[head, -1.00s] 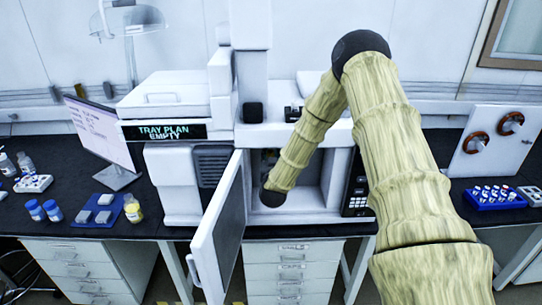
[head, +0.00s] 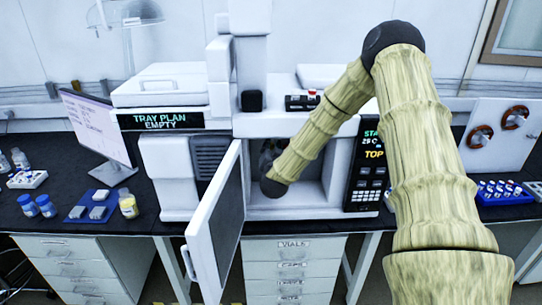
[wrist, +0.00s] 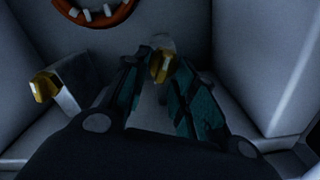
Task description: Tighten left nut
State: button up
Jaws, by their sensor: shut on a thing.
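In the wrist view, my gripper (wrist: 160,75) has its two dark teal fingers shut on a gold nut (wrist: 158,66) with a grey, rounded piece behind it. A second gold nut (wrist: 44,85) sits at the left on a grey metal block, apart from the fingers. In the head view, my arm reaches into the open oven compartment (head: 313,191) of the white instrument. The gripper and both nuts are hidden there. I cannot tell how tight either nut is.
An orange ring with pale pegs (wrist: 95,12) hangs at the top of the wrist view. Pale compartment walls stand close on both sides. The open oven door (head: 214,230) stands left of my arm. A control panel (head: 368,172) is right of the opening.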

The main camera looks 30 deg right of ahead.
jog(key=m+b, duration=0.2)
jog(key=b, duration=0.1)
jog(key=f+m+b, duration=0.1)
jog(key=m+b, duration=0.4)
jog(key=b, duration=0.1)
jog(key=shift+s+d+f, duration=0.15)
jog(key=shift+d, duration=0.15)
jog(key=shift+m+b, duration=2.8)
jog(key=shift+b, duration=0.45)
jog(key=o, duration=0.6)
jog(key=shift+s+d, duration=0.1)
jog(key=shift+o, duration=0.2)
jog(key=v, duration=1.2)
